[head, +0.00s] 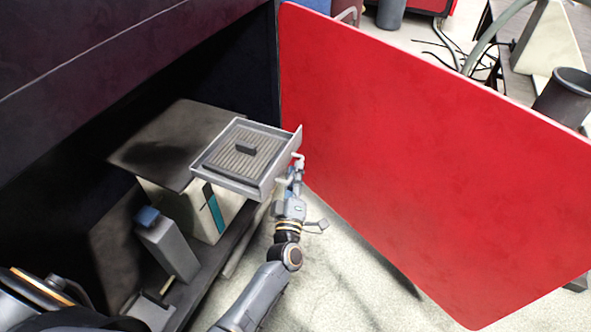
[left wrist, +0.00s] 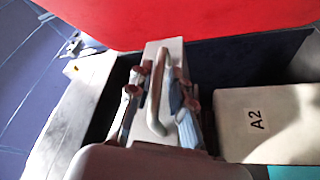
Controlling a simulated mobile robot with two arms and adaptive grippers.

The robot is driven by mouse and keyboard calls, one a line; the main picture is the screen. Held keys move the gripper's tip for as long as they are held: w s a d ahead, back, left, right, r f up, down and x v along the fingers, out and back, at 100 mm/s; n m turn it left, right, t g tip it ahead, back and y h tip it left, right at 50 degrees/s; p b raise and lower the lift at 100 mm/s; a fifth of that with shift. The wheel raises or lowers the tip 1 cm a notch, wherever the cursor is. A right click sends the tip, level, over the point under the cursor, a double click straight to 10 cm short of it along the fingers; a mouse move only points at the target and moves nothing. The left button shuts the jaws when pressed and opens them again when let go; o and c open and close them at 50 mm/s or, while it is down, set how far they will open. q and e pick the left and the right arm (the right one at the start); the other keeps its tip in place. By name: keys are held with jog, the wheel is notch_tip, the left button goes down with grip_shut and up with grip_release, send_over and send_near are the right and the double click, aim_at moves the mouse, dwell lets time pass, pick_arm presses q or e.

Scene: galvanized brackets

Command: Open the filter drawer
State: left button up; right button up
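The filter drawer (head: 263,193) is a light grey tray that stands out from the front of a dark-topped box in the head view. A pleated filter with a dark grip block lies in it. Its handle (left wrist: 158,95) is a pale bar on the light drawer front in the left wrist view. My left gripper (head: 295,172) is at the drawer front. In the left wrist view its two fingers (left wrist: 160,88) stand on either side of the handle, with gaps showing, so it looks open. Contact with the handle is not clear. My right gripper is not in view.
A large red door (head: 430,150) stands open to the right of the drawer and my left arm. A pale box marked A2 (left wrist: 262,120) is beside the drawer. A grey upright block with a blue top (head: 165,245) stands lower left. Pale floor shows below the door.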

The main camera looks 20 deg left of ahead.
pick_arm(q)
jog(key=v, duration=1)
jog(key=shift+s, duration=0.4)
jog(key=shift+d, duration=0.1)
